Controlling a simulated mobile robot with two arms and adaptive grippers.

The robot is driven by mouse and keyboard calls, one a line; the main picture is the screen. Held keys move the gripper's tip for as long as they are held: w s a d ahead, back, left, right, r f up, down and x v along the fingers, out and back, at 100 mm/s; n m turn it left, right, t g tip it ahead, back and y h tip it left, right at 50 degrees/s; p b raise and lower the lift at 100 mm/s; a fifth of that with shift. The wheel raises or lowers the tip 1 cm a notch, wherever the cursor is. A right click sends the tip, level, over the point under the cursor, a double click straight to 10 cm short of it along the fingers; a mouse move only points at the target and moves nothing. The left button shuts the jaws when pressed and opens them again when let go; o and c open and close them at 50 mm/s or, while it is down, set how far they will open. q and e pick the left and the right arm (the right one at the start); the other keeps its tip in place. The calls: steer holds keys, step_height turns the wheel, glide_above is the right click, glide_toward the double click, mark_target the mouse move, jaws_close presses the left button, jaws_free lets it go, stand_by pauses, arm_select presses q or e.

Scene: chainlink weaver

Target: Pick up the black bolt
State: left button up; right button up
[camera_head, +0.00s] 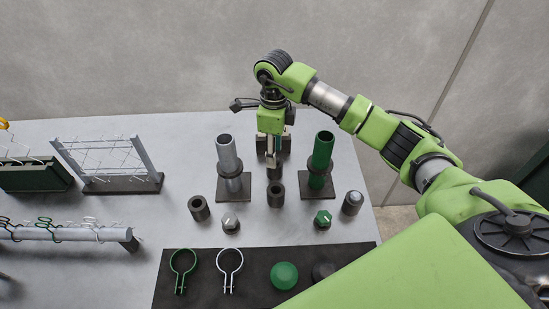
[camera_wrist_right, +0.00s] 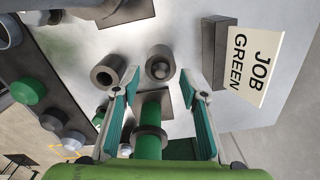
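In the right wrist view, a short dark sleeve (camera_wrist_right: 151,53) stands upright with a dark rounded piece (camera_wrist_right: 161,72) in its opening, perhaps the black bolt; I cannot tell for sure. In the head view this spot is mostly hidden behind my gripper. My right gripper (camera_wrist_right: 160,82) is open and empty, pointing down, with the sleeve showing just past and between its fingertips. It also shows in the head view (camera_head: 273,155), between the grey post (camera_head: 228,157) and the green post (camera_head: 322,151). My left gripper is not in view.
A hollow dark sleeve (camera_head: 276,196) stands close in front of my gripper. The green post rises near the fingers. Behind stands a "JOB GREEN" sign (camera_wrist_right: 262,68). A black mat (camera_head: 253,271) with rings and caps lies in front; racks stand at left.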

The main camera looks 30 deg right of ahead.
steer(key=shift+f, duration=0.95)
jaws_close()
step_height(320, 180, up, 10)
steer(key=b, duration=0.2)
steer(key=shift+b, duration=0.35)
